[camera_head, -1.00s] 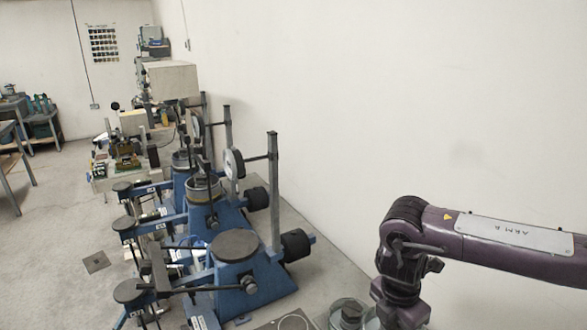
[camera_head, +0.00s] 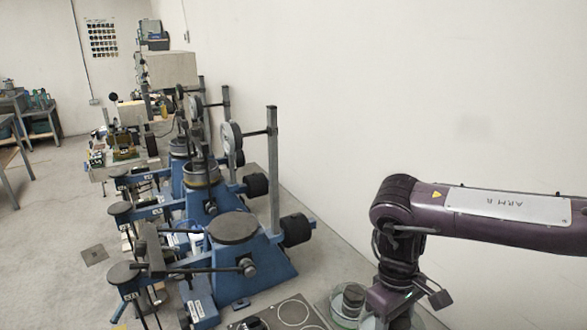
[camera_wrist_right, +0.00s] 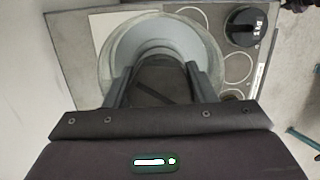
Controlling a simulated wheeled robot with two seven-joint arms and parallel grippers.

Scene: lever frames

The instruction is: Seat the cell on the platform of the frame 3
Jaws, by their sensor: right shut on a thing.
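The cell (camera_head: 347,303) is a clear-walled round dish with a dark block in it, at the bottom right of the head view. In the right wrist view the cell (camera_wrist_right: 105,58) shows as a pale ring beyond the fingers. My right gripper (camera_wrist_right: 160,88) is shut on the cell, with a finger on each side of its dark middle part. Several blue lever frames stand in a row. The nearest frame (camera_head: 262,265) has a bare round dark platform (camera_head: 235,227), left of the cell. I cannot read the frame numbers. My left gripper is out of view.
A grey plate with ring marks (camera_head: 290,313) lies by the cell; a black round weight (camera_wrist_right: 243,27) sits on it in the wrist view. The nearest frame's upright post (camera_head: 273,170) and a black counterweight (camera_head: 297,229) stand beside its platform. The wall runs along the right.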

